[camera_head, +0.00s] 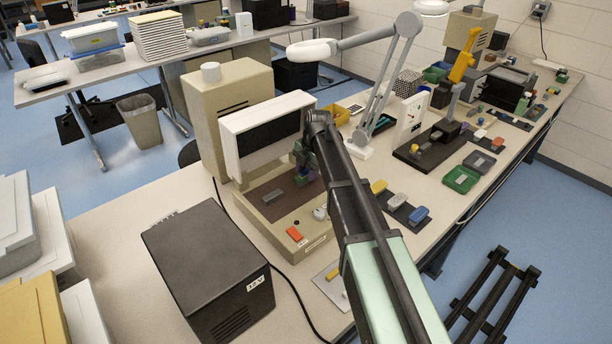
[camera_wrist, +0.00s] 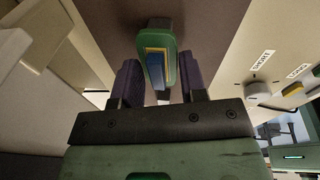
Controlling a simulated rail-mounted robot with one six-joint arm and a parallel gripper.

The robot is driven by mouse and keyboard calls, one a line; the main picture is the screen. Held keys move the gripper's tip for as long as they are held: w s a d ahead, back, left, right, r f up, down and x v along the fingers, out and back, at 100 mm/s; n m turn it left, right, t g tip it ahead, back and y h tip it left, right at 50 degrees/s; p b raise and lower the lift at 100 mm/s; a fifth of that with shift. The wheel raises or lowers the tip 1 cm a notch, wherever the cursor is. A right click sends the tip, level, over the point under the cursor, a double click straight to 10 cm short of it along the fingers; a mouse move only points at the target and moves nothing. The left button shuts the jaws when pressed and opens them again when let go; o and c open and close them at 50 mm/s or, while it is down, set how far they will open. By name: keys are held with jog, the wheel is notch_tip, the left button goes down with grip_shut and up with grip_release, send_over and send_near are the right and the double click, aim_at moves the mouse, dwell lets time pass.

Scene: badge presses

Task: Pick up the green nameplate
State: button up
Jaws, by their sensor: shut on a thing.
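The green nameplate (camera_wrist: 172,58), with a blue and yellow face, stands between the two dark purple fingers of my gripper (camera_wrist: 160,82) in the wrist view. My gripper is shut on it. In the head view my gripper (camera_head: 304,160) is over the right part of the press's brown bed (camera_head: 262,208), beside the white-framed dark panel. My arm partly hides it there, and the nameplate is hard to make out. Whether the nameplate touches the bed, I cannot tell.
The press front has a red switch (camera_head: 295,234). A black box (camera_head: 208,270) stands close in front. Yellow, pale and blue pieces lie on a dark mat (camera_head: 408,211) right of my arm. A lamp (camera_head: 375,90) stands behind.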

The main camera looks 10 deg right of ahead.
notch_tip(320, 180, up, 4)
jog(key=p, duration=0.3)
jog(key=shift+f+p, duration=0.2)
jog(key=shift+p, duration=0.15)
jog(key=shift+c, duration=0.5)
jog(key=s+d, duration=0.2)
jog(key=s, duration=0.3)
jog(key=s+d, duration=0.3)
jog(key=s, duration=0.2)
jog(key=s+d, duration=0.3)
jog(key=s, duration=0.2)
jog(key=shift+s+d, duration=0.1)
jog(key=shift+s, duration=0.1)
jog(key=shift+s+d, duration=0.2)
jog(key=shift+d, duration=0.05)
